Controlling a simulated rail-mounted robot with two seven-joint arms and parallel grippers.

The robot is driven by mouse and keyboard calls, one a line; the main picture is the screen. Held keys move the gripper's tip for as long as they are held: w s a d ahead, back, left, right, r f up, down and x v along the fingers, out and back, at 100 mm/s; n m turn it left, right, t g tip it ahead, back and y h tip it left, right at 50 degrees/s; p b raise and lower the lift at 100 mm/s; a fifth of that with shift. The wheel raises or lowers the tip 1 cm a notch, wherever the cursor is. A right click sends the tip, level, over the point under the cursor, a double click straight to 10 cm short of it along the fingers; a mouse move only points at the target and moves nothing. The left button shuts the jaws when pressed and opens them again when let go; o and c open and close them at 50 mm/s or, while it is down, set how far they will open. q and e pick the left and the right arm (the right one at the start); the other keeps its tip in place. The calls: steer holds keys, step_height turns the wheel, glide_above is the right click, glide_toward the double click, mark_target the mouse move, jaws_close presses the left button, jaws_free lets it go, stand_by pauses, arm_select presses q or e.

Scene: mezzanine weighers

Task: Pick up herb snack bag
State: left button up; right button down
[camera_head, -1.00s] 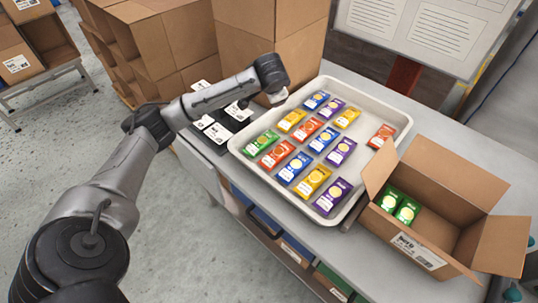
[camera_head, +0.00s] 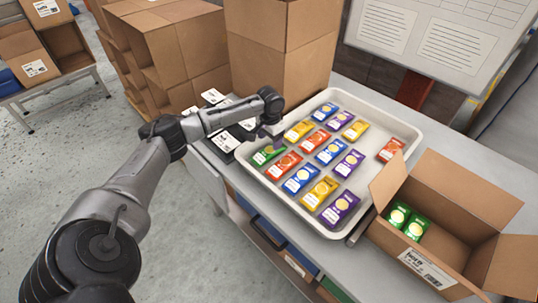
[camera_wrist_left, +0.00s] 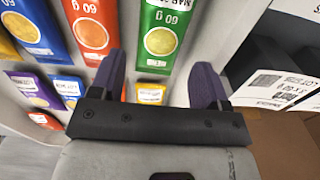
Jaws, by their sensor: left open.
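A green snack bag (camera_head: 267,155), which I take to be the herb one, lies at the left end of the white tray (camera_head: 299,222). In the left wrist view the green bag (camera_wrist_left: 163,38) lies ahead of the gap between the two fingers, with its near end close to the fingertips. My left gripper (camera_head: 270,140) is just over this bag in the head view and hides part of it. In the wrist view my left gripper (camera_wrist_left: 160,75) is open and empty. My right gripper is not in view.
Orange (camera_head: 284,165), blue, yellow and purple bags lie close beside the green one. An open carton (camera_head: 427,268) at the right holds two green bags (camera_head: 417,227). Tall cartons (camera_head: 282,50) stand behind the tray. White-labelled dark items (camera_head: 223,141) lie left of it.

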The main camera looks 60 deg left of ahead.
mark_target(269, 150)
arm_select(q)
steer(key=shift+s+f+b, duration=0.15)
steer(key=shift+f+b, duration=0.65)
steer(key=shift+f, duration=2.6)
steer(key=shift+c, duration=0.5)
steer(key=c, duration=0.5)
